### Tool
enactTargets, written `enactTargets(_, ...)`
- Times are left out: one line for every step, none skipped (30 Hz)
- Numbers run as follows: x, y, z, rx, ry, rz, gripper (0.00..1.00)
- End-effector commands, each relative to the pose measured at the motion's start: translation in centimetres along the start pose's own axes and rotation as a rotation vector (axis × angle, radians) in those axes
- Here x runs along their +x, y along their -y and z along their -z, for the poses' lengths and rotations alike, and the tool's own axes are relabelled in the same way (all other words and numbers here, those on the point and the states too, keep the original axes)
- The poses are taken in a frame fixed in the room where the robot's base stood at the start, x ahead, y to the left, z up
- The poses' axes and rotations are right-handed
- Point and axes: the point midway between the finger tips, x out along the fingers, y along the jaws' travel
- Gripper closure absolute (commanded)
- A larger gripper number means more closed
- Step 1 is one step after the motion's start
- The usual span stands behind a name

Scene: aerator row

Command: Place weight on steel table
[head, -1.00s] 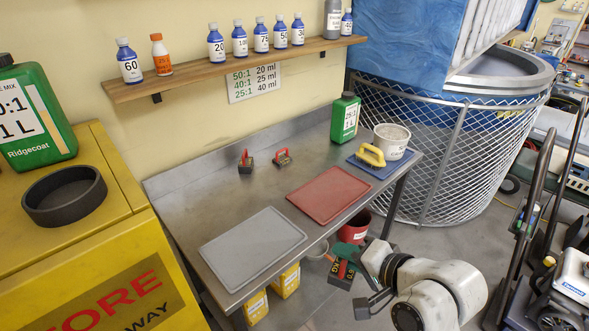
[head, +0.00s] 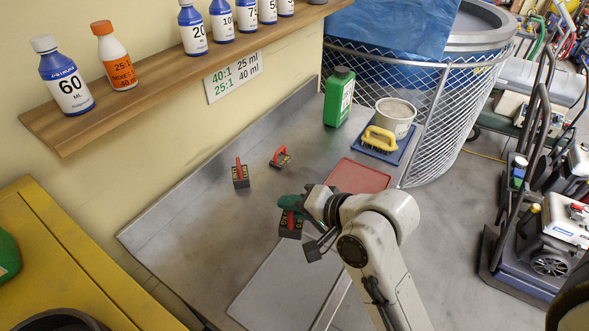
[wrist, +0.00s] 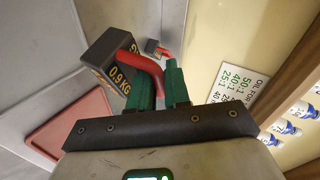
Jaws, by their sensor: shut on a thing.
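My gripper (head: 291,203), with green fingers, is shut on the red handle of a dark grey weight (head: 290,226). In the wrist view the held weight (wrist: 112,62) reads 0.9 KG, and its red handle runs between my green fingers (wrist: 160,85). The weight shows over the steel table (head: 205,235), near the middle; whether it touches the top I cannot tell. Two similar red-handled weights stand on the table toward the wall: one (head: 240,177) to the left, one (head: 280,158) farther back.
A red mat (head: 358,177) and a grey mat (head: 275,290) lie on the table, partly behind my arm. A green jug (head: 338,98), white tub (head: 395,117) and yellow-handled brush (head: 379,139) are at the far end. Bare steel lies left of the gripper.

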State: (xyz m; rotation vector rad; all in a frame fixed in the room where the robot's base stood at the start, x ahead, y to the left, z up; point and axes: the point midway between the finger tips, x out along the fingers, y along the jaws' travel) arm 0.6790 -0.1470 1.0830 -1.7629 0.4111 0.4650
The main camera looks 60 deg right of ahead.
Motion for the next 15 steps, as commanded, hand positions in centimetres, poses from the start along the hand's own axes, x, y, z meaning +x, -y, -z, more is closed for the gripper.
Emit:
enactTargets(0.0,0.1,0.1,-0.001,-0.003,0.005,1.00)
enactTargets(0.1,0.1,0.1,-0.001,-0.004,0.006,1.00)
enactTargets(0.3,0.0,0.2,-0.002,-0.004,0.006,1.00)
enactTargets(0.5,-0.1,0.2,-0.002,-0.004,0.007,1.00)
enactTargets(0.7,-0.2,0.3,-0.002,-0.005,0.008,1.00)
enactTargets(1.0,-0.2,0.5,-0.003,-0.005,0.008,1.00)
enactTargets(1.3,-0.3,0.6,-0.003,-0.005,0.009,1.00)
enactTargets(1.5,-0.4,0.7,-0.003,-0.005,0.009,1.00)
enactTargets(1.9,-0.4,0.9,-0.003,-0.006,0.010,1.00)
enactTargets(2.1,-0.5,1.0,-0.003,-0.006,0.010,1.00)
enactTargets(2.3,-0.5,1.1,-0.003,-0.006,0.009,1.00)
enactTargets(2.6,-0.5,1.3,-0.003,-0.006,0.010,1.00)
enactTargets(3.1,-0.6,1.6,-0.002,-0.006,0.009,1.00)
enactTargets(3.6,-0.6,1.9,-0.002,-0.006,0.008,1.00)
enactTargets(4.1,-0.7,2.2,-0.002,-0.007,0.009,1.00)
